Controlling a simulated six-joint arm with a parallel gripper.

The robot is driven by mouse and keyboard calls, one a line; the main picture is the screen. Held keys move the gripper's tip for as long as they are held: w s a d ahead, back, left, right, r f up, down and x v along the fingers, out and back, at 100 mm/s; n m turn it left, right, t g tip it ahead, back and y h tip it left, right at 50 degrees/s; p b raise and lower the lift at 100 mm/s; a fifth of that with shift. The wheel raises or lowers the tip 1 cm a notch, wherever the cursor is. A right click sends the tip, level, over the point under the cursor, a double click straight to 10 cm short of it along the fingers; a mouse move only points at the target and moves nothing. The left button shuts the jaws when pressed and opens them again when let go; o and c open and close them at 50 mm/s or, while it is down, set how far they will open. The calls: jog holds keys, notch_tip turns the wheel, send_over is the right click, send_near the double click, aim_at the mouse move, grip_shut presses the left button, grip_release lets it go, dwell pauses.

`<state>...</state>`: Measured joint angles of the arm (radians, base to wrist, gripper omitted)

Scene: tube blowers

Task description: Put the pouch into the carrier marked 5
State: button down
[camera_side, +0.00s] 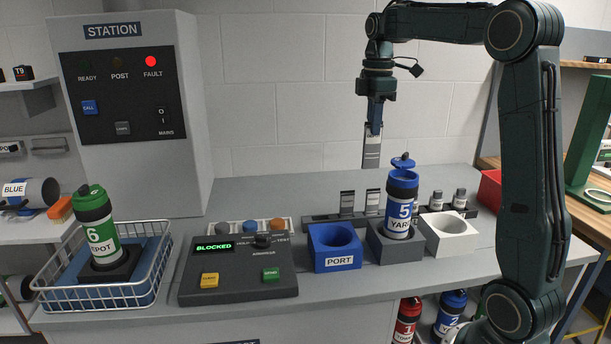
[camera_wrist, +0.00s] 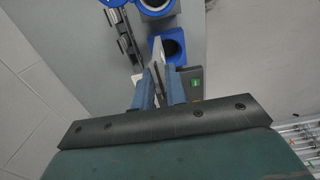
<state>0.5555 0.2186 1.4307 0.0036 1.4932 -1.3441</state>
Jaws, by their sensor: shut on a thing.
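My gripper (camera_side: 373,130) is shut on a grey and white pouch (camera_side: 372,150), which hangs upright above the back of the bench. In the wrist view, the thin edge of the pouch (camera_wrist: 158,50) shows between the fingers of my gripper (camera_wrist: 160,75). The carrier marked 5 (camera_side: 401,208) is blue with a white label and stands upright in a grey holder (camera_side: 396,248). Its blue lid (camera_side: 403,162) appears raised and tilted. The pouch is apart from the carrier, behind it and to its left in the side view.
A blue PORT socket (camera_side: 334,262) and an empty white holder (camera_side: 449,246) flank the grey holder. Two similar pouches (camera_side: 347,202) stand in a rack behind. A control panel (camera_side: 237,284) reads BLOCKED. The green carrier 6 (camera_side: 103,245) stands in a wire basket (camera_side: 57,298). The red FAULT lamp (camera_side: 151,62) is lit.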

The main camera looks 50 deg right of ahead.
jog(key=s+d+r, duration=0.4)
jog(key=s+d, duration=0.1)
jog(key=s, duration=0.2)
jog(key=shift+d, duration=0.15)
jog(key=shift+w+f, duration=0.1)
jog(key=shift+f, duration=2.2)
jog(key=shift+f, duration=0.85)
jog(key=shift+f, duration=0.35)
jog(key=shift+f, duration=0.7)
jog(key=shift+f, duration=0.4)
jog(key=shift+f, duration=0.3)
jog(key=shift+f, duration=0.4)
